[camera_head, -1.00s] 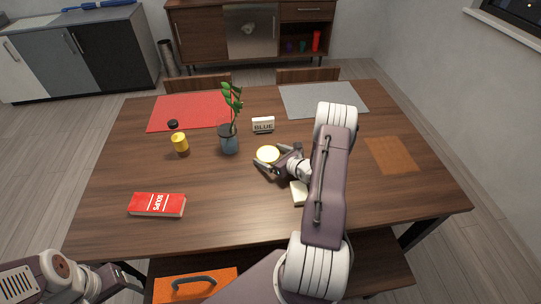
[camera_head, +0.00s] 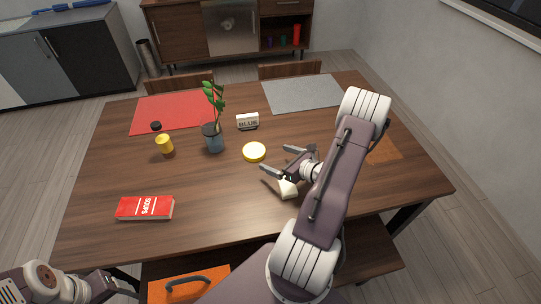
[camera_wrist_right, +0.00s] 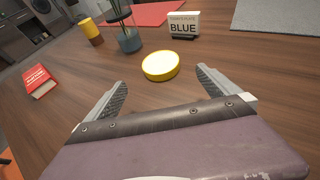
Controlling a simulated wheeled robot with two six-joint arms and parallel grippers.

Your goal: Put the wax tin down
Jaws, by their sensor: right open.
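The wax tin (camera_head: 254,152), round with a yellow side and a pale lid, rests flat on the wooden table just in front of the BLUE sign. It also shows in the right wrist view (camera_wrist_right: 160,66), beyond the fingertips. My right gripper (camera_head: 275,158) is open and empty, its fingers apart and pointing toward the tin with a gap between.
A glass vase with a plant (camera_head: 214,138), a yellow jar (camera_head: 164,145) and a BLUE sign (camera_head: 247,121) stand near the tin. A red book (camera_head: 145,207) lies at left. The table's middle front is clear.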

